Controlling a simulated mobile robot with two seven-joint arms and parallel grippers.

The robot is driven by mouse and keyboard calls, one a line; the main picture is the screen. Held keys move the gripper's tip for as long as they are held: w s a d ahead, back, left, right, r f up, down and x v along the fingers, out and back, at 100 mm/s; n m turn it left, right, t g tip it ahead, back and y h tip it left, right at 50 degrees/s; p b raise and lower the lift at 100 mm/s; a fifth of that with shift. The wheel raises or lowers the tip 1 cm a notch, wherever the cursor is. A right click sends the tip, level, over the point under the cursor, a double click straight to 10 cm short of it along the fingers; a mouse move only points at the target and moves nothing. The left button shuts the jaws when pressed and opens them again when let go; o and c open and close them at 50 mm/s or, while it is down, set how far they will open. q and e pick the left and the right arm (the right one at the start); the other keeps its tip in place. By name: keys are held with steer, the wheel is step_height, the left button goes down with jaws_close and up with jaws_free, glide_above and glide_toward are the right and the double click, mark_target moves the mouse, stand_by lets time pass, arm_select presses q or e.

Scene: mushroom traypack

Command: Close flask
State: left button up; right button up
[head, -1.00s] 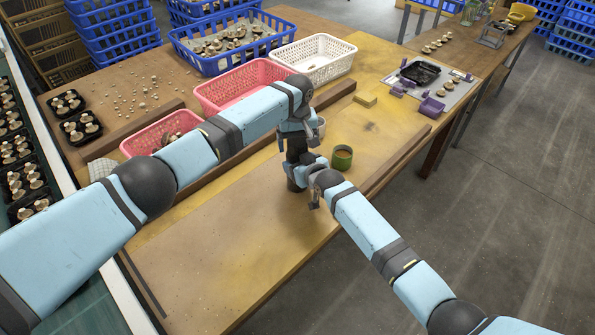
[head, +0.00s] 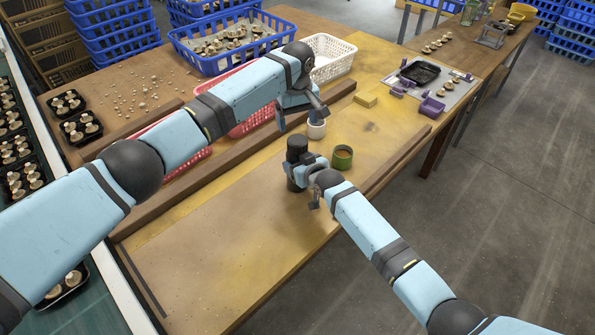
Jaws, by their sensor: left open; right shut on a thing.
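A dark flask (head: 297,147) stands upright on the near table, with a black top; whether a lid sits on it is too small to tell. My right gripper (head: 300,168) is shut on the flask's side, around its middle. My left gripper (head: 302,118) is open, with nothing seen between its fingers. It is just behind and above the flask, apart from it, with one finger close to a white cup (head: 316,130).
A green cup (head: 342,157) stands right of the flask. A wooden rail (head: 165,209) and pink baskets (head: 252,119) lie behind, partly hidden by my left arm. A yellow block (head: 365,100) lies further back. The table's front left is clear.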

mark_target(298, 140)
arm_select(q)
steer(key=shift+f, duration=4.05)
steer(key=c, duration=0.9)
steer(key=shift+m, duration=1.6)
steer(key=o, duration=1)
steer(key=shift+r, duration=0.1)
